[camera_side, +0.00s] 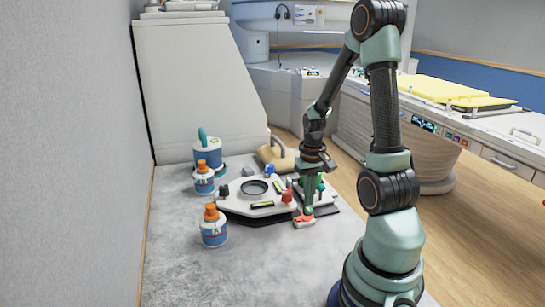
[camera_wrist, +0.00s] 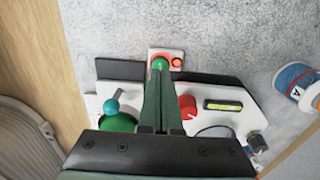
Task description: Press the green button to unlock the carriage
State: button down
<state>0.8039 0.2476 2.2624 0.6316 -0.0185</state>
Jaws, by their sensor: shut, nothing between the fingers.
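The green button (camera_wrist: 160,62) sits on a small pale box (camera_wrist: 165,53) at the front edge of the device, beside a glowing red-orange round light (camera_wrist: 176,62). My gripper (camera_wrist: 160,78) is shut and empty, its fingers pointing down with the tips right at the button and covering part of it. In the side view my gripper (camera_side: 309,203) stands upright over the button box (camera_side: 303,219). I cannot tell whether the tips touch the button or press it down. The white carriage plate (camera_side: 232,203) with a round opening lies left of my gripper.
A red knob (camera_wrist: 187,106), a yellow-green level (camera_wrist: 222,105) and a teal ball-topped lever (camera_wrist: 112,106) stand close around my fingers. Bottles with orange caps (camera_side: 213,232) stand on the grey table to the left. The front of the table (camera_side: 265,270) is clear.

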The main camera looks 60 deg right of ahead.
aim_at(308, 209)
jog(key=shift+f, duration=1)
dwell(0.5)
jog(key=shift+r, duration=3.55)
jog(key=w+a+r+n+t, duration=0.2)
jog(key=a+r+n, duration=0.1)
jog(key=a, duration=0.4)
jog(key=w+a+r+n+t, duration=0.1)
jog(key=w+a+r+n, duration=0.1)
jog(key=a+r, duration=0.4)
jog(key=w+a+r+n+t, duration=0.2)
jog(key=a+r+n, duration=0.2)
jog(key=a, duration=0.6)
jog(key=shift+a+r+t, duration=0.2)
jog(key=shift+r+t, duration=0.05)
jog(key=shift+t, duration=0.05)
